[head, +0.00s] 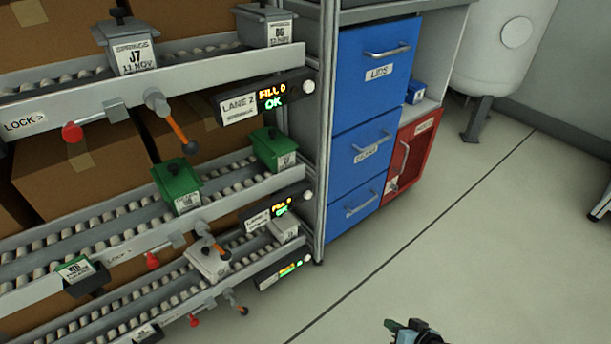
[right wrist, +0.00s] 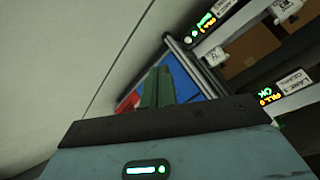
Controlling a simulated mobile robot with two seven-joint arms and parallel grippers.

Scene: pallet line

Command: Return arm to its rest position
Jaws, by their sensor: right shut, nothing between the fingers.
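My right gripper (head: 400,327) shows at the bottom edge of the head view, over the bare floor and clear of the rack. Most of its arm is outside the picture. In the right wrist view its green fingers (right wrist: 158,88) are together with nothing between them, in front of the blue drawers in the background. My left gripper is not in view.
A roller rack (head: 220,85) with grey and green lidded bins (head: 180,188) and lane displays fills the left. A blue drawer cabinet (head: 372,80) with a red door (head: 413,150) stands behind. A white tank (head: 500,60) stands at the back right. The floor (head: 480,230) is clear.

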